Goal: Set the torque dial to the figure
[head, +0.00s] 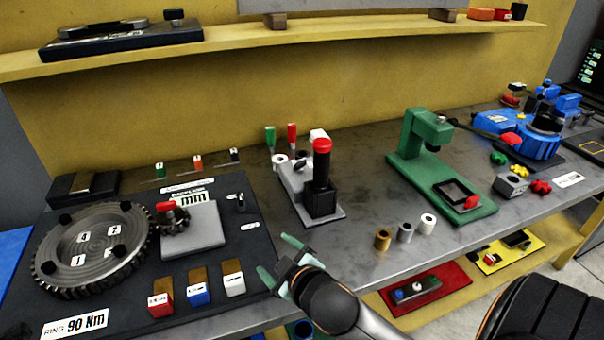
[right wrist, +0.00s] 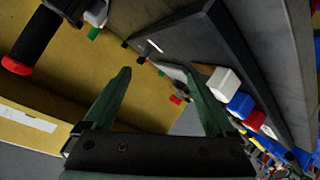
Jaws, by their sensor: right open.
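A card reading "RING 90 Nm" (head: 75,325) lies at the front of a dark board (head: 240,290) at the left. A large toothed ring (head: 60,262) with numbered tags sits on that board. Beside it are a small dark gear with a red part (head: 172,215) and a grey block marked "mm" (head: 193,238). I cannot tell which part is the torque dial, and no dial figures are legible. My right gripper (head: 277,258) is open and empty at the board's right edge. Its two green fingers stand apart in the right wrist view (right wrist: 160,80). My left gripper is out of view.
Red (head: 160,303), blue (head: 198,292) and white (head: 233,284) blocks stand left of my right gripper. A black lever with a red top (head: 322,165) stands behind it. A green press (head: 425,140) and blue positioner (head: 530,135) are farther right. Bench between is partly clear.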

